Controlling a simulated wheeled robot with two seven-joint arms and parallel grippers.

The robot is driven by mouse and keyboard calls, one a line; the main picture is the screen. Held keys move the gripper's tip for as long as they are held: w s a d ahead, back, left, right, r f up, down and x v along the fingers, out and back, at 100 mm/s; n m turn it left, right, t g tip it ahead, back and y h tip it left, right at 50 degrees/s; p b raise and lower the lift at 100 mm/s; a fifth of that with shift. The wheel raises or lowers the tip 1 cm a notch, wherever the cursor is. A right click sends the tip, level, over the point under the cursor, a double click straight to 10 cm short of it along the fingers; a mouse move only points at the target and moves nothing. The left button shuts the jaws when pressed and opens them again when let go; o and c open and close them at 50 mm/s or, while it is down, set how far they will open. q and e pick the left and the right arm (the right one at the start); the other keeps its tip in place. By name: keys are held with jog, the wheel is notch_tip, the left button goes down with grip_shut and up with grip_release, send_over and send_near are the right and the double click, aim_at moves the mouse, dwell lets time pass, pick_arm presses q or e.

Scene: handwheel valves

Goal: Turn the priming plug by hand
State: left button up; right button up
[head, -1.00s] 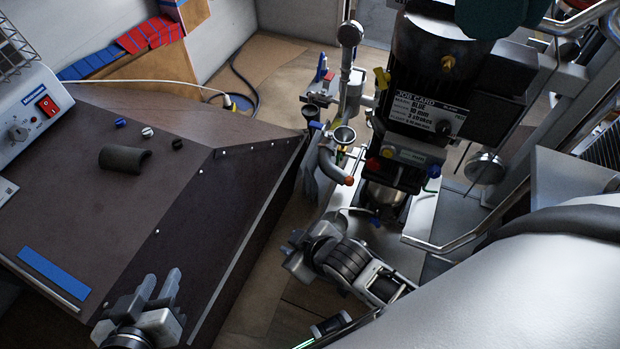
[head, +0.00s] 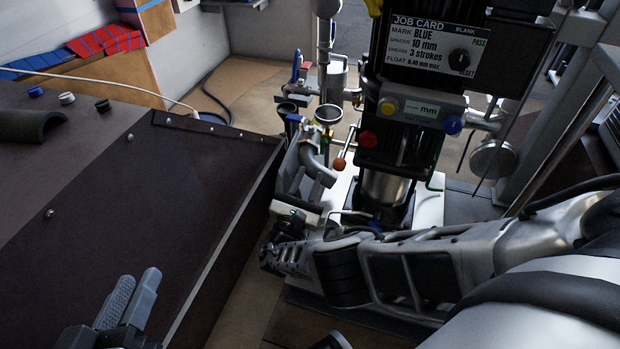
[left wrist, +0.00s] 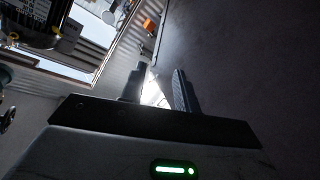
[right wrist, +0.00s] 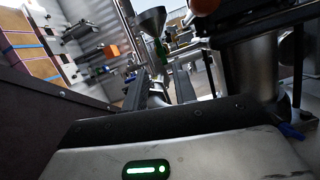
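I cannot tell for sure which part is the priming plug. The dark pump unit (head: 398,150) carries a yellow knob (head: 389,107), a red knob (head: 369,138) and a blue knob (head: 452,125). Left of it stand a funnel cup (head: 328,114), a bent grey pipe (head: 314,164) and an orange ball-ended lever (head: 339,163). The funnel also shows in the right wrist view (right wrist: 150,20). My left gripper (head: 134,284) is open and empty over the bench's near edge.
The dark bench (head: 150,190) fills the left, with a black half-pipe (head: 30,125) and small caps on it. A job card (head: 425,45) reads "BLUE", "10 mm", "3 strokes". A metal post and a round gauge-like disc (head: 493,160) stand right of the pump.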

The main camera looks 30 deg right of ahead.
aim_at(322, 147)
jog(key=shift+b+x, duration=0.45)
jog(key=shift+x, duration=3.4)
jog(key=shift+d, duration=0.1)
grip_shut()
